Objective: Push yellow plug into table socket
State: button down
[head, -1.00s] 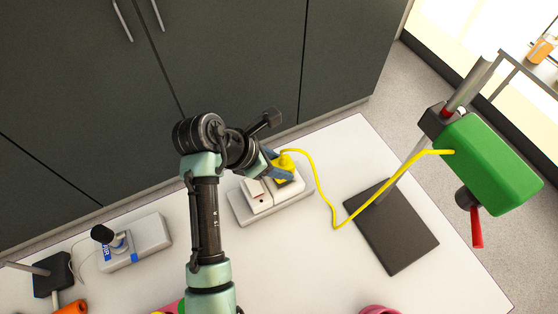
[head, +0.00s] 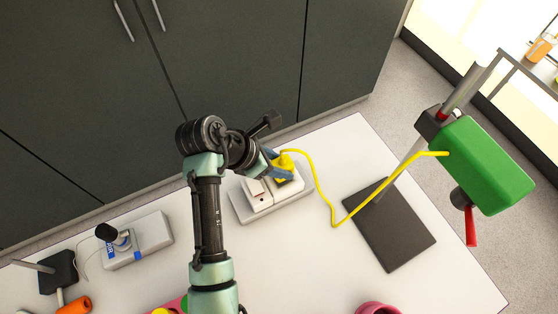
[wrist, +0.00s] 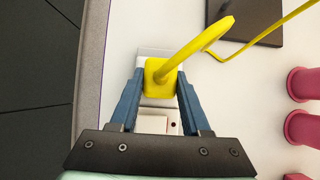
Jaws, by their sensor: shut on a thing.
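The yellow plug (head: 284,161) is between the fingers of my gripper (head: 275,165), over the far right part of the white table socket (head: 263,206). In the wrist view my gripper (wrist: 160,92) has its two blue fingers shut on the sides of the yellow plug (wrist: 158,88). The white socket block (wrist: 152,123) lies below it, with a switch nearer my gripper. The plug hides the socket holes, so I cannot tell how deep it sits. Its yellow cord (head: 318,190) runs right to a green device (head: 483,165) on a stand.
The stand's dark base plate (head: 390,225) lies right of the socket. A second white block (head: 137,240) with a black-topped item is at the left. A pink cup (head: 377,308) is at the front, and pink cups (wrist: 303,84) show in the wrist view. Dark cabinets (head: 230,60) stand behind.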

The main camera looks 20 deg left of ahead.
jog(key=shift+f, duration=0.9)
jog(key=shift+p, duration=0.55)
jog(key=shift+s+f+p, duration=0.15)
jog(key=shift+f+p, duration=0.15)
jog(key=shift+f, duration=0.1)
dwell(0.6)
jog(key=c, duration=0.7)
grip_release()
jog(key=shift+c, duration=0.2)
jog(key=o, duration=0.5)
jog(key=shift+c, duration=0.2)
